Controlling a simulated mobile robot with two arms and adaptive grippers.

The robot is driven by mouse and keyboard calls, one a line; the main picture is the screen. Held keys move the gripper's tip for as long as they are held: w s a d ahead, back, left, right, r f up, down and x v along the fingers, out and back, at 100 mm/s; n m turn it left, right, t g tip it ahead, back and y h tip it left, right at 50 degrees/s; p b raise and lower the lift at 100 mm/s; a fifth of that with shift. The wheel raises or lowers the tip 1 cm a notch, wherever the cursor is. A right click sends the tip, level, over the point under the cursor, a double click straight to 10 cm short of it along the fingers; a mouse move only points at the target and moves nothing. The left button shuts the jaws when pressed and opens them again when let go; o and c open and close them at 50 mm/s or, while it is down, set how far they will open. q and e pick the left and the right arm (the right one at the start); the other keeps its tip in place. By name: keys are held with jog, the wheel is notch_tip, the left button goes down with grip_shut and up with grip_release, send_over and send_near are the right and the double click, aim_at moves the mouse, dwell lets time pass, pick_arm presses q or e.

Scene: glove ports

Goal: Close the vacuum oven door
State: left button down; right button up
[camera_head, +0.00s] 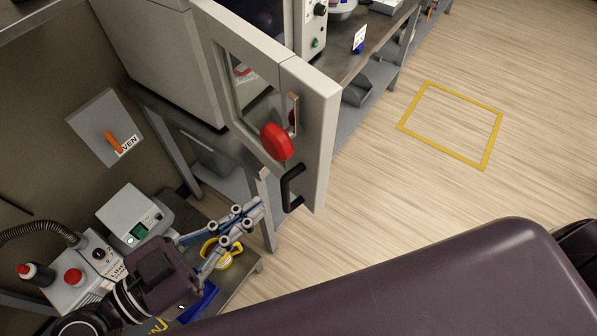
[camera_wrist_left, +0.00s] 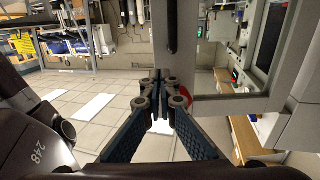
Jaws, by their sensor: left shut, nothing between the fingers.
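The vacuum oven door (camera_head: 314,125) stands swung open from the pale oven body (camera_head: 160,60) in the head view. It is a pale panel with a window, a round red knob (camera_head: 277,142) and a black handle (camera_head: 291,187). My left gripper (camera_head: 260,207) is shut and empty, its fingertips left of and slightly below the handle in the picture. Whether they touch the door is unclear. In the left wrist view, the closed fingertips (camera_wrist_left: 160,78) lie in front of a pale panel, with a bit of red beside them. My right gripper is out of view.
Below the door, a lower bench holds a grey device with a green screen (camera_head: 130,215), a box with a red button (camera_head: 73,277) and a yellow ring-shaped item (camera_head: 222,254). An OVEN sign panel (camera_head: 105,128) is at left. Open floor with a yellow square (camera_head: 450,125) lies right.

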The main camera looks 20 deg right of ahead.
aim_at(312, 166)
pick_arm(q)
jog(key=p+x, duration=0.2)
jog(key=x, duration=0.1)
jog(key=p+x, duration=0.2)
jog(key=p, duration=0.1)
jog(key=p+x, duration=0.2)
jog(key=x, duration=0.1)
jog(key=shift+w+d+r, duration=0.15)
jog(key=shift+d+r, duration=0.1)
jog(key=shift+w+d+f+p, duration=0.2)
jog(key=shift+d+p, duration=0.25)
jog(key=shift+d, duration=0.1)
jog(key=shift+w, duration=0.1)
